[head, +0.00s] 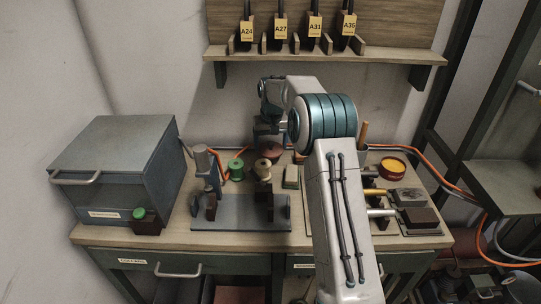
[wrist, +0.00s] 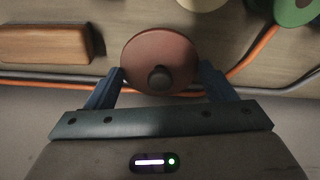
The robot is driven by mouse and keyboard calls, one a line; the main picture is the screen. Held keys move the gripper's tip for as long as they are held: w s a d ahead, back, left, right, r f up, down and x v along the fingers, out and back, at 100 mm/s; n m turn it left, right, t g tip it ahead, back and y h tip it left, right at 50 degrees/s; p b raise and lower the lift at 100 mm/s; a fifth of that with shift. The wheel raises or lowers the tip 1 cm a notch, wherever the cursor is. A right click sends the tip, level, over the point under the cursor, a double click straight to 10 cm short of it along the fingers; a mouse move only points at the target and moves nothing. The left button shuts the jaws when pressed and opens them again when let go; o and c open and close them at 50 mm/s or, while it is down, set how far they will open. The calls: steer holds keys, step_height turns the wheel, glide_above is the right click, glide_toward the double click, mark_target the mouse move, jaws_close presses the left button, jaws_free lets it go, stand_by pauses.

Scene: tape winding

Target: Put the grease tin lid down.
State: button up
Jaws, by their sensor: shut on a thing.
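The grease tin lid is a red-brown disc with a dark round knob (wrist: 160,78). In the wrist view it sits between the two blue fingers of my gripper (wrist: 160,82), which are shut on its rim. In the head view the lid (head: 271,149) shows below my gripper (head: 268,138) at the back of the bench, behind the spools. I cannot tell whether it touches the bench top. A round red tin with yellow-orange contents (head: 392,168), open on top, stands at the back right of the bench.
A green spool (head: 235,168) and a cream spool (head: 263,169) stand just in front of the lid. A wooden block (wrist: 45,43) lies beside it in the wrist view. Orange and grey cables (wrist: 50,84) run along the back. A grey cabinet (head: 122,165) fills the left.

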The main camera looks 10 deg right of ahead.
mark_target(270, 147)
steer(key=shift+a+f, duration=0.25)
steer(key=shift+f, duration=0.25)
steer(key=shift+d+f+b, duration=0.1)
steer(key=shift+f+b, duration=1.3)
steer(key=shift+f, duration=0.05)
steer(key=shift+f, duration=0.15)
steer(key=o, duration=1)
steer(key=r, duration=0.7)
steer(key=shift+s+r, duration=0.4)
